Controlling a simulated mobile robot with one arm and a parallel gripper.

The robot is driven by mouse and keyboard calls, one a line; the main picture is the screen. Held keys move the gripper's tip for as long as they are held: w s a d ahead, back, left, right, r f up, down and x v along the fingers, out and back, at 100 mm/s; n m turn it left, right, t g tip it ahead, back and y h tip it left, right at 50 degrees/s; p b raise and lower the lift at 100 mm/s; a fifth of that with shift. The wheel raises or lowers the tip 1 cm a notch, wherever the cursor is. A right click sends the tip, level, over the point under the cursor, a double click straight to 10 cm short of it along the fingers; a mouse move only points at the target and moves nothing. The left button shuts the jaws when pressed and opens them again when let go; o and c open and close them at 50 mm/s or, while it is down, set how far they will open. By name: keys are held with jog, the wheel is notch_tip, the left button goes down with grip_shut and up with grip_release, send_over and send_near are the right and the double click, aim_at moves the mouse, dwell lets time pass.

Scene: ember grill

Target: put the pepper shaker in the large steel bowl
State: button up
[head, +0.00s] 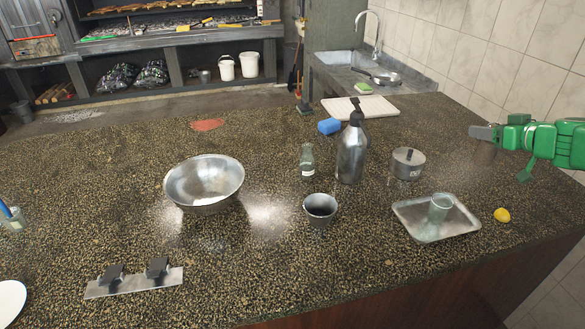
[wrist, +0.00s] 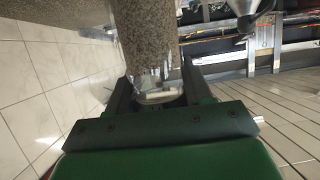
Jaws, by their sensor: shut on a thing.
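My gripper (head: 480,133) is at the right of the head view, above the counter's right end. The large steel bowl (head: 205,190) stands on the counter left of centre. It looks empty and is far to the left of my gripper.
A steel tray (head: 410,228) holds a glass. A lemon (head: 502,215) lies beside it.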

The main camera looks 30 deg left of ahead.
jog(key=s+a+n+g+y, duration=0.15)
jog(key=s+a, duration=0.35)
jog(key=a, duration=0.6)
jog(key=s+a+n+g+y, duration=0.15)
jog(key=s+a, duration=0.35)
jog(key=a, duration=0.6)
jog(key=s+a+n+g, duration=0.2)
jog(key=s+a, duration=0.3)
jog(key=a, duration=0.5)
jog(key=s+a+n+g, duration=0.3)
jog(key=s+a, duration=0.7)
jog(key=s, duration=0.4)
jog(key=s+a+n+g, duration=0.35)
jog(key=s+a, duration=0.65)
jog(key=s, duration=0.4)
jog(key=shift+m, duration=0.45)
jog(key=shift+w+a+f, duration=1.2)
jog(key=shift+a+f, duration=0.8)
jog(key=shift+f, duration=1)
jog(key=shift+w+a+f, duration=1.15)
jog(key=shift+a+f, duration=0.85)
jog(key=shift+f, duration=0.95)
jog(key=shift+w+a+f, duration=1.2)
jog(key=shift+a+f, duration=0.8)
jog(key=shift+f, duration=1)
jog(key=shift+f, duration=0.15)
